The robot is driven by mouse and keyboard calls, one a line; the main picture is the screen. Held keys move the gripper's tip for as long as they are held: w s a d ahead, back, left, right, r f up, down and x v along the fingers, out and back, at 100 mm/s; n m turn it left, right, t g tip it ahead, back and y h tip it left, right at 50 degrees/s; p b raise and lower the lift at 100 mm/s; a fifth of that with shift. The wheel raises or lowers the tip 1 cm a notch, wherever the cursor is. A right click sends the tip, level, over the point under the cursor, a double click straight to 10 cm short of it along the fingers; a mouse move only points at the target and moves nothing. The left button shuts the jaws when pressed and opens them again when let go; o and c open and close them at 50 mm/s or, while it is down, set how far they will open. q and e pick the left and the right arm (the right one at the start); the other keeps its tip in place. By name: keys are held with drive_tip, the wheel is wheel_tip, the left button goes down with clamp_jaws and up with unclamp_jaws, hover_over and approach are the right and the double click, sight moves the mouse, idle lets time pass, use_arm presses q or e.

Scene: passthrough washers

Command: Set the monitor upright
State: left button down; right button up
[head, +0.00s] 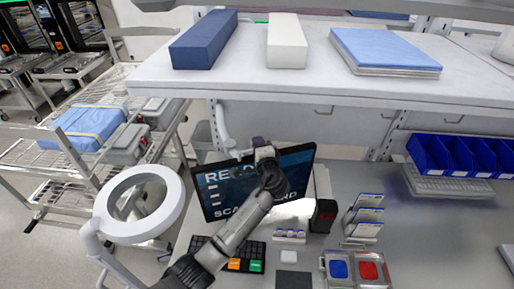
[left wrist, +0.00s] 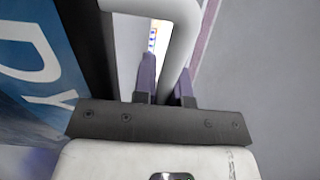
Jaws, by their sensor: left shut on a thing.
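The monitor (head: 225,190) stands at the back of the grey bench, its lit screen showing large words. Its top edge slopes down to the left in the head view. My left gripper (head: 264,152) is at the monitor's top edge, its arm crossing in front of the screen. In the left wrist view the gripper's purple fingers (left wrist: 165,88) are shut on a white looped bar (left wrist: 188,35) beside the screen (left wrist: 35,60). How the bar joins the monitor is hidden. My right gripper is not in view.
A white ring lamp (head: 172,211) stands at the left. A shelf (head: 240,85) with boxes overhangs the bench. A keyboard (head: 205,243), a dark box (head: 322,215), a card rack (head: 364,217) and a tray with blue and red cups (head: 356,284) crowd the front. Blue bins (head: 428,155) are at right.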

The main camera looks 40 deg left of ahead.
use_arm(q)
drive_tip(key=c, duration=1.4)
unclamp_jaws()
drive_tip(key=shift+f, duration=0.4)
drive_tip(key=shift+c, duration=0.2)
drive_tip(key=shift+d+r, duration=0.1)
drive_tip(key=shift+d, duration=0.05)
drive_tip(key=b+v, duration=0.3)
drive_tip(key=v, duration=1)
drive_tip(key=shift+s+d+b, duration=0.2)
drive_tip(key=shift+s+b, duration=0.15)
drive_tip(key=shift+b, duration=0.05)
